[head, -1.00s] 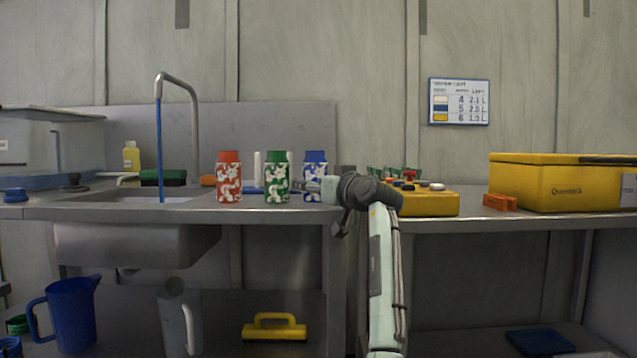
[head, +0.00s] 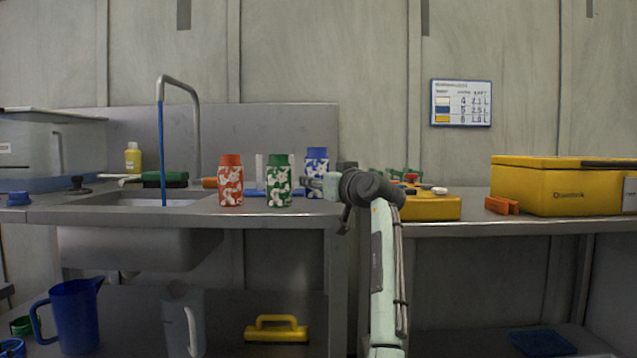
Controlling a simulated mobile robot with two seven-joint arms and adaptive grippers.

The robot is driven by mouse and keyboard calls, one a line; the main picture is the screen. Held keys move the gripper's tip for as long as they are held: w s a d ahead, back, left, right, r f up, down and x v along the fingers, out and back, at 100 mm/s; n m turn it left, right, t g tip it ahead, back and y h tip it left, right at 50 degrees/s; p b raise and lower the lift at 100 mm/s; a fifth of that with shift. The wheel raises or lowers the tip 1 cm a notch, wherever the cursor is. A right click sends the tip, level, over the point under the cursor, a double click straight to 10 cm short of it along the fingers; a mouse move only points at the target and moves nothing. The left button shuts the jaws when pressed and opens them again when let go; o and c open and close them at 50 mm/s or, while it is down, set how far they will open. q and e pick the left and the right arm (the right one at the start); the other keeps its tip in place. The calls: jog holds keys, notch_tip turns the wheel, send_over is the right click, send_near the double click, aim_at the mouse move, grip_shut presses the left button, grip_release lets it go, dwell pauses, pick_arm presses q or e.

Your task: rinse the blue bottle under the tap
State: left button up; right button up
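The blue bottle (head: 317,160) with white patches is upright, just above the steel counter at the right end of the bottle row. My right gripper (head: 311,184) is at its lower front, shut on it; its fingers partly hide the bottle. The tap (head: 194,110) is a tall curved steel pipe at the left. A straight blue stream (head: 161,150) runs from its mouth into the sink (head: 135,199). My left gripper is out of view.
A red bottle (head: 230,182) and a green bottle (head: 279,182) stand between the blue bottle and the sink. A white-posted rack (head: 259,172) is behind them. A yellow case (head: 545,186) and orange block (head: 497,205) sit right. A yellow soap bottle (head: 133,160) stands behind the sink.

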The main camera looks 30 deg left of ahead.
aim_at(322, 165)
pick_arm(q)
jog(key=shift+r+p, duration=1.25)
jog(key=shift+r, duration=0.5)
